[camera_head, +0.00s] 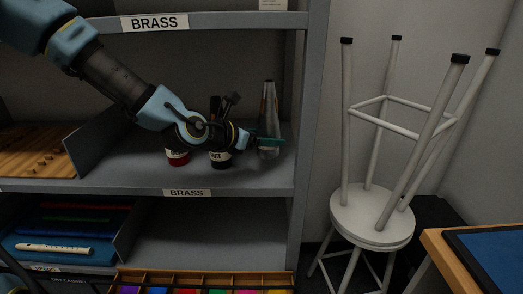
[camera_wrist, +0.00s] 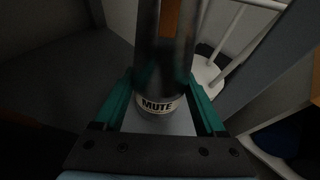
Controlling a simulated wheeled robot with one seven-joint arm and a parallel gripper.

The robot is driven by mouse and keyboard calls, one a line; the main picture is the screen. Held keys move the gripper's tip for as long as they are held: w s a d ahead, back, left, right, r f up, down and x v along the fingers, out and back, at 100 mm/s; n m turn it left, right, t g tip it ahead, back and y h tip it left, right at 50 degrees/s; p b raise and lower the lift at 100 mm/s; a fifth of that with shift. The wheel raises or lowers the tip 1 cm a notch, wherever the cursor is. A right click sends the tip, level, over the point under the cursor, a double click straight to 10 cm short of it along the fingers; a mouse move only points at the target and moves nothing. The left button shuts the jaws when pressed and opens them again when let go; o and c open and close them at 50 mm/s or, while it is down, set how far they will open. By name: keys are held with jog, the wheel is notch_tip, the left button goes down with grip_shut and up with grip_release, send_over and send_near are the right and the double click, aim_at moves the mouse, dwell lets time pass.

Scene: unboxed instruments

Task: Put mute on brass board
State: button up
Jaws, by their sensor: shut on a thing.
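The mute (camera_head: 269,98) is a grey, cone-like piece with an orange-brown stripe, upright at the right end of the brass board (camera_head: 250,180). My gripper (camera_head: 266,142) is shut around its lower part, reaching in from the left. In the wrist view, the mute (camera_wrist: 165,45) stands between the two green fingers, with a white "MUTE" label near its base. The base is low over the board's surface; I cannot tell whether it touches.
A dark labelled container (camera_head: 220,158) and a red one (camera_head: 177,158) stand left of the mute, under my arm. The shelf's right upright (camera_head: 299,110) is close on the right. A wooden board (camera_head: 35,150) lies at left. An upturned stool (camera_head: 372,215) stands outside.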

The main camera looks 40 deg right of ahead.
aim_at(260, 151)
jog(key=shift+f, duration=2)
jog(key=o, duration=1.4)
jog(key=v, duration=0.9)
jog(key=shift+a, duration=0.25)
jog(key=shift+a+r+b, duration=0.4)
jog(key=shift+a+b, duration=0.2)
jog(key=shift+b, duration=0.65)
jog(key=shift+s+a+r+b, duration=0.15)
jog(key=shift+a+r+b, duration=0.05)
jog(key=shift+a+b, duration=0.4)
